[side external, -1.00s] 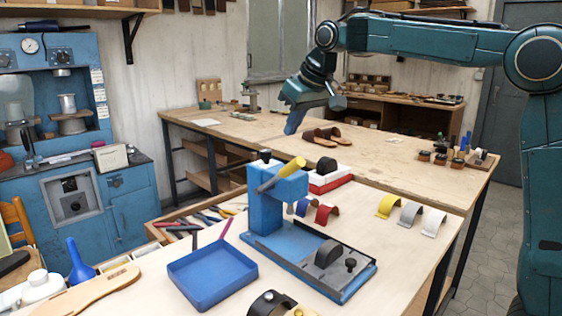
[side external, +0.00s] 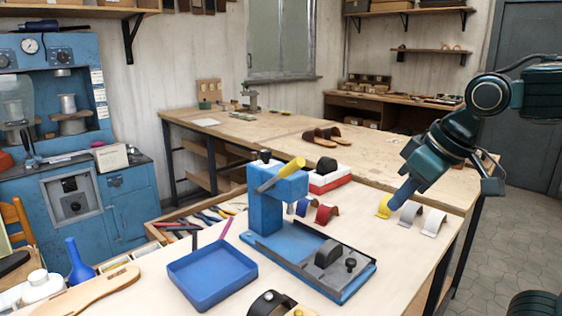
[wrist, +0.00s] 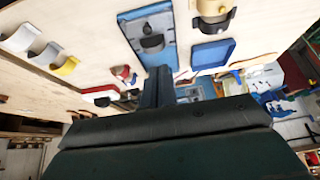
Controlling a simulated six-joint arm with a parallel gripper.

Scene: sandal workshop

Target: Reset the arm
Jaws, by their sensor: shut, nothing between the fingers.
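My gripper (side external: 403,194) is at the right of the side external view, pointing down and left, just above or in front of the yellow strap (side external: 384,206). It is shut and holds nothing. In the wrist view the dark gripper body (wrist: 170,125) fills the lower middle, with the shut fingers (wrist: 158,86) reaching up the picture. I cannot tell from the side view how high the fingertips are over the bench. A grey strap (side external: 410,213) and a white strap (side external: 434,222) stand to the right of the yellow one.
A blue press (side external: 265,215) stands mid-bench, with a blue tray (side external: 212,297) at its left. Brown sandals (side external: 327,136) rest on the back bench (side external: 250,133). Space above the front bench's right side is open.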

